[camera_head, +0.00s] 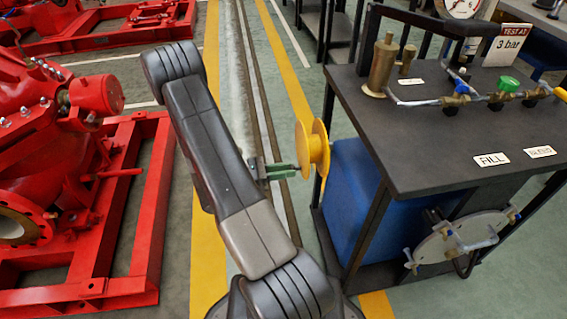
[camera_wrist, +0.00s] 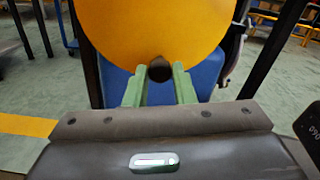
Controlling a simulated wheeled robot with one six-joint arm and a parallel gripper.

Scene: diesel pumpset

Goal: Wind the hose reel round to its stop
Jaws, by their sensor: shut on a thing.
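The yellow hose reel (camera_head: 313,148) is mounted at the left side of the black test bench. In the wrist view its round yellow face (camera_wrist: 155,28) fills the top middle. A short dark round handle (camera_wrist: 159,70) stands out near the lower rim of that face. My gripper (camera_head: 291,170) reaches the reel from the left. Its two green fingers (camera_wrist: 159,75) are shut on the handle, one on each side. In the head view the handle is hidden by the fingers. No hose or stop can be made out.
The black bench top (camera_head: 430,140) carries a brass vessel (camera_head: 383,65), valves and a gauge (camera_head: 461,6). A blue tank (camera_head: 355,205) stands under it, close to the reel. Red pump frames (camera_head: 145,225) stand at the left.

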